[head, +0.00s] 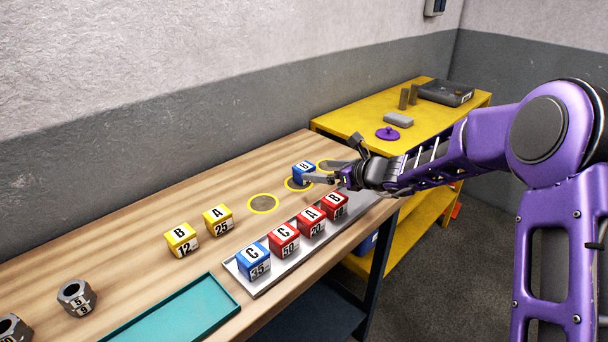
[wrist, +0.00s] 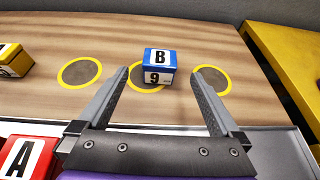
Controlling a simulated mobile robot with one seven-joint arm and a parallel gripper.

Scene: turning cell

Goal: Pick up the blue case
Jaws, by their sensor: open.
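The blue case (head: 303,172) stands upright on the wooden table, on the middle of three yellow-ringed dark circles. In the wrist view the blue case (wrist: 159,68) shows a white label with B on top and 9 on its front. My gripper (head: 325,174) is open and empty. In the wrist view my gripper (wrist: 168,82) has its two fingers spread, pointing toward the case, with the case just beyond and between the fingertips. I see no contact between the fingers and the case. A second blue case (head: 253,262), marked C and 35, sits in the grey tray.
The grey tray (head: 245,274) also holds red cases (head: 284,238). Yellow cases (head: 181,240) stand left of the circles. A teal tray (head: 190,308) and hex nuts (head: 76,298) are at the near left. A yellow bench (head: 350,118) stands behind. The left circle (wrist: 80,73) and right circle (wrist: 211,79) are bare.

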